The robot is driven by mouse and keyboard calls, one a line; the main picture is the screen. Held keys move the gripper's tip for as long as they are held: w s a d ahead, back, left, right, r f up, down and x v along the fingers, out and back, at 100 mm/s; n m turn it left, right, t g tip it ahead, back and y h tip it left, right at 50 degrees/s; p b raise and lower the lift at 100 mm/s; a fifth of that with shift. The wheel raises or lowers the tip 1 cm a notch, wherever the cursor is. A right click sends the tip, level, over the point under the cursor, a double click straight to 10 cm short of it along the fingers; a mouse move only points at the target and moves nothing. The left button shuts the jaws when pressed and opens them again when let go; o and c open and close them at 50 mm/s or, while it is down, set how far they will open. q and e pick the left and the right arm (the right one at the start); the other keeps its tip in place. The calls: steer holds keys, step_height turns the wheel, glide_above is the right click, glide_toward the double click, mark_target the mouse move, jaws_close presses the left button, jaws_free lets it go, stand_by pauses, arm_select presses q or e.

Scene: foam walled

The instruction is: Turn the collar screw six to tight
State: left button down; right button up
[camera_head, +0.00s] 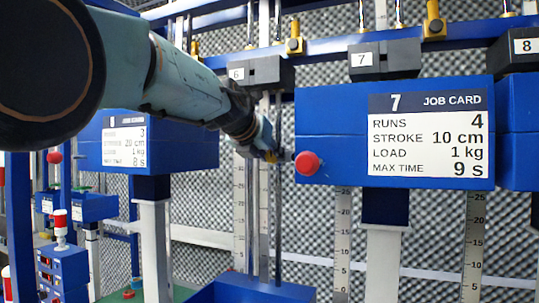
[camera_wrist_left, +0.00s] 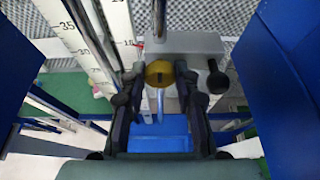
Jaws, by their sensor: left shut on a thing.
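My left gripper (camera_head: 270,152) reaches in from the upper left, below the black block labelled 6 (camera_head: 262,72) and beside a vertical rod (camera_head: 278,215). In the left wrist view the two dark fingers of this gripper (camera_wrist_left: 160,84) stand either side of a round yellow screw head (camera_wrist_left: 160,72), shut on it. The screw is in front of a grey block (camera_wrist_left: 190,43), which I take for the collar. Finger contact is partly hidden. My right gripper is not in view.
A blue box with job card 7 (camera_head: 340,182) and a red button (camera_head: 307,163) stands close to the right of the gripper. Another blue box (camera_head: 180,150) is at left. Black blocks 7 (camera_head: 385,60) and 8 (camera_head: 517,50) hang along the upper rail. Vertical rulers (camera_head: 342,240) stand behind.

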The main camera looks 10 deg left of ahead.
arm_select(q)
steer(key=shift+f, duration=0.5)
steer(key=c, duration=1.4)
jaws_free()
steer(key=shift+c, duration=0.2)
steer(key=o, duration=0.5)
steer(key=shift+r, duration=0.3)
steer(key=shift+c, duration=0.2)
steer(key=shift+s+r, duration=0.1)
steer(key=v, duration=0.7)
steer(key=shift+s, duration=0.25)
